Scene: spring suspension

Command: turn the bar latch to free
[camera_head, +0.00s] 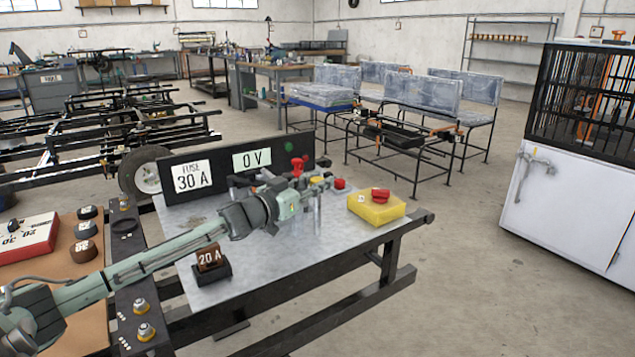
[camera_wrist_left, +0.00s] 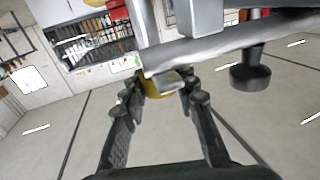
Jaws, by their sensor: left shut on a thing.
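My left arm reaches over the grey bench plate (camera_head: 255,270) in the head view. My left gripper (camera_head: 316,188) is at the metal fixture (camera_head: 317,215) near the red knob (camera_head: 297,166). In the left wrist view, the fingers (camera_wrist_left: 168,88) are closed around a small grey and yellow piece (camera_wrist_left: 160,84), which appears to be part of the bar latch. A grey metal bar (camera_wrist_left: 230,42) passes just above the fingertips, with a dark round knob (camera_wrist_left: 250,78) hanging under it. The gripper hides much of the latch, so its angle is unclear. My right gripper is not in view.
A black panel (camera_head: 219,172) reading "FUSE 30 A" and "0 V" stands behind. A yellow box (camera_head: 376,208) with a red button is to the right. A "20 A" block (camera_head: 210,262) sits nearer. A white cabinet (camera_head: 570,190) stands right, across open floor.

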